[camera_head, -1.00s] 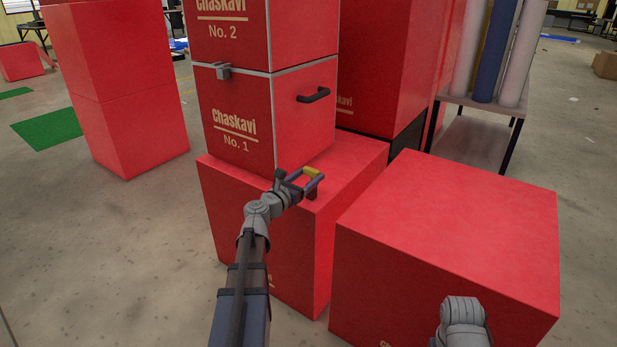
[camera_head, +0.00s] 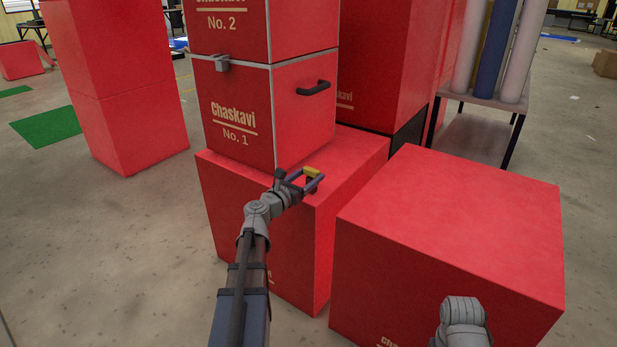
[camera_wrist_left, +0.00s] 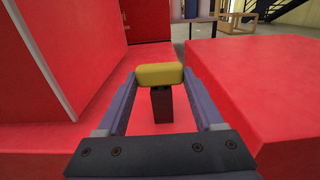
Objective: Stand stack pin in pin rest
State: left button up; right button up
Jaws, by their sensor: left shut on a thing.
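The stack pin shows a yellow grip (camera_head: 312,171), which also lies across the fingertips in the left wrist view (camera_wrist_left: 160,74). My left gripper (camera_head: 307,180) is shut on this pin, over the near edge of the low red box (camera_head: 350,165). A dark upright block (camera_wrist_left: 162,104) shows just below the yellow grip in the left wrist view. I cannot tell whether it is the pin rest or part of the pin, nor whether they touch. The pin's lower end is hidden. My right gripper is out of view; only a grey link of that arm shows.
The stacked red cases, No. 1 (camera_head: 235,115) with a black handle (camera_head: 314,88) and No. 2 (camera_head: 222,20), stand just behind the gripper. Another red box (camera_head: 460,220) stands close on the right. A rack of rolls (camera_head: 480,125) is farther back.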

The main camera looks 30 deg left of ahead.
pick_arm(q)
jog(key=o, duration=1.4)
jog(key=s, duration=0.7)
jog(key=shift+s+a, duration=0.3)
jog(key=shift+s, duration=0.1)
jog(key=shift+f, duration=0.1)
